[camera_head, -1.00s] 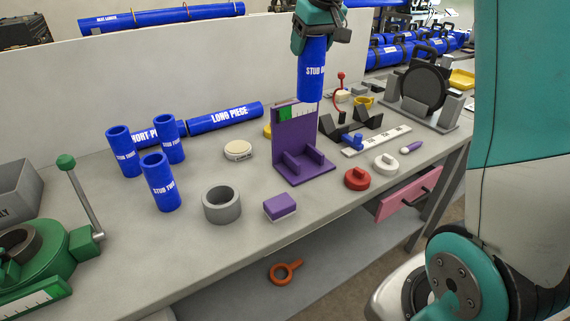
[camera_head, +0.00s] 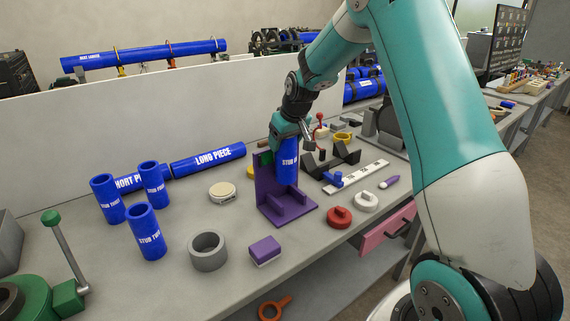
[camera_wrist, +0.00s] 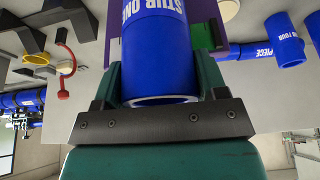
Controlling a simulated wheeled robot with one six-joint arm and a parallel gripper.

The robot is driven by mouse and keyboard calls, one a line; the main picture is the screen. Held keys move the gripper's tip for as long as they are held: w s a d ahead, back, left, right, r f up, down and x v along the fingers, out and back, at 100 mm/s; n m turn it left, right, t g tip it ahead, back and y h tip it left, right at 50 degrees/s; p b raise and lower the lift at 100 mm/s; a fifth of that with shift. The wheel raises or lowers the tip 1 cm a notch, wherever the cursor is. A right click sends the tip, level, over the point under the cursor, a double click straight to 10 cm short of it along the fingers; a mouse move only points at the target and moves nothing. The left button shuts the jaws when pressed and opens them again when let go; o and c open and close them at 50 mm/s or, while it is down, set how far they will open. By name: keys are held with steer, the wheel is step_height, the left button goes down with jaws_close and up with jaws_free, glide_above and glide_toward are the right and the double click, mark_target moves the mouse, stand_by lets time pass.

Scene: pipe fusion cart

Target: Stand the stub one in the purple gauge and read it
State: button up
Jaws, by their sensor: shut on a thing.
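Stub one (camera_head: 288,167) is a blue tube held upright at the purple gauge (camera_head: 290,209), in front of its tall back plate. The gauge's scale is largely hidden.
Several blue stubs (camera_head: 146,234) stand at left, with a long piece (camera_head: 208,158) behind. A grey ring (camera_head: 208,252) and purple block (camera_head: 265,251) lie in front. Red (camera_head: 339,218) and white (camera_head: 366,201) knobbed discs lie right of the gauge. A panel backs the bench.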

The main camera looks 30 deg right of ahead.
mark_target(285, 168)
step_height(285, 168, down, 9)
steer(key=shift+f+p, duration=0.1)
steer(key=shift+p, duration=0.95)
steer(key=shift+f, duration=0.15)
steer(key=o, duration=1.3)
